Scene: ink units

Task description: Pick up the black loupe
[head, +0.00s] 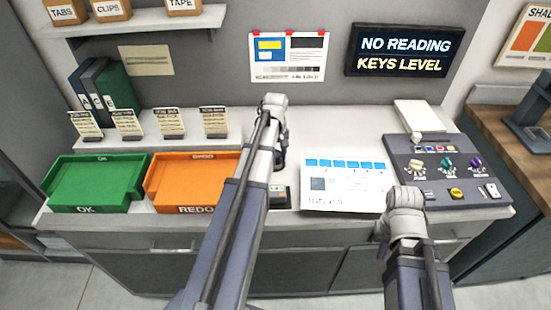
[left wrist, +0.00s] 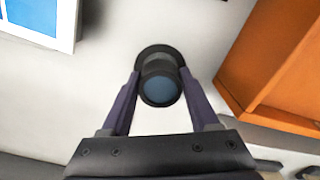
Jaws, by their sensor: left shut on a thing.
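The black loupe (left wrist: 160,78) stands out in the left wrist view as a dark round body with a bluish lens and a wider black rim. My left gripper (left wrist: 161,95) has its two fingers on either side of it and is shut on it. In the head view my left arm reaches over the counter between the orange tray and the printed sheet, and it hides the loupe and the left fingertips. My right arm shows at the lower right of the head view, in front of the counter edge. Its fingers are hidden, so their opening cannot be told.
An orange REDO tray (head: 193,208) and a green OK tray (head: 88,208) stand at the left. A printed sheet (head: 343,203) lies right of my left arm. A control console (head: 466,190) sits at the right. Small cards (head: 170,123) stand on the raised ledge behind.

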